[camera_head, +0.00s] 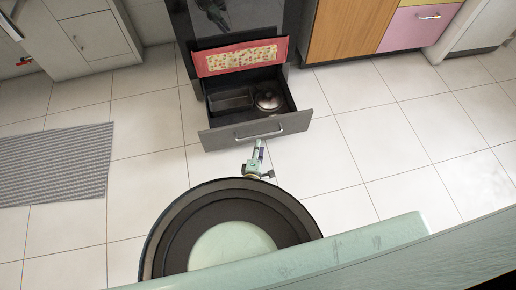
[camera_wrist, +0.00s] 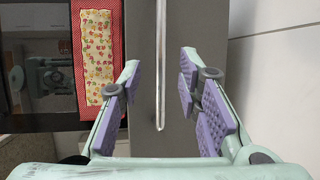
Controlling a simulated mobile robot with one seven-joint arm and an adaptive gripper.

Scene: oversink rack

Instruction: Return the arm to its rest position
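My gripper (camera_head: 257,161) is low over the floor, just in front of the open grey drawer (camera_head: 215,139) in the head view. In the wrist view my gripper (camera_wrist: 158,90) shows two fingers with purple pads, spread apart. The drawer's metal handle (camera_wrist: 161,70) lies between or just beyond the fingers, with a gap on both sides. I cannot tell the exact depth between fingers and handle. My own round base and pale green arm parts fill the bottom of the head view.
The drawer holds a dark tray (camera_head: 231,100) and a lidded pot (camera_head: 268,99). A red patterned cloth (camera_head: 241,57) hangs above it on the dark oven. Cabinets (camera_head: 345,28) stand at the back right. A striped mat (camera_head: 55,163) lies left. Tiled floor (camera_head: 390,140) is clear at right.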

